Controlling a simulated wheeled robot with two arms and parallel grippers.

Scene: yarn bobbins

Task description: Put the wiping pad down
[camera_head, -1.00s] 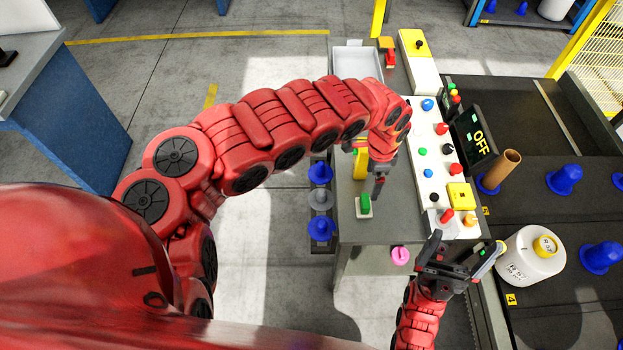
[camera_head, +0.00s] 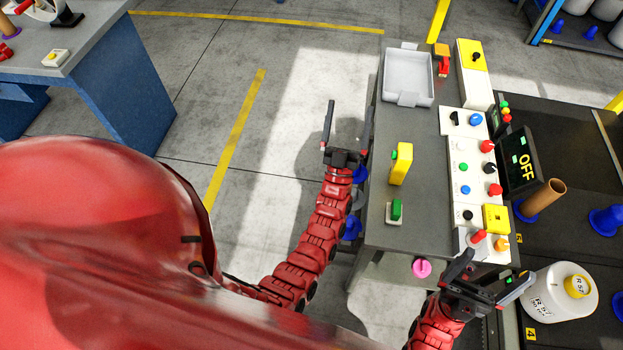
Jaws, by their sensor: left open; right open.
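What looks like the wiping pad, a white pad with a green handle (camera_head: 395,211), lies flat on the grey table near its front left edge. No gripper touches it. My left gripper (camera_head: 349,112) is open and empty, left of the table's left edge and apart from the pad. My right gripper (camera_head: 497,271) is open at the lower right, by the front end of the white control panel, with nothing seen between its fingers.
A yellow block with a green button (camera_head: 401,164) stands behind the pad. The grey table (camera_head: 420,150) also carries a white tray (camera_head: 408,77) and a white control panel (camera_head: 456,165). A brown tube (camera_head: 543,199) and a white yarn bobbin (camera_head: 561,291) are at right.

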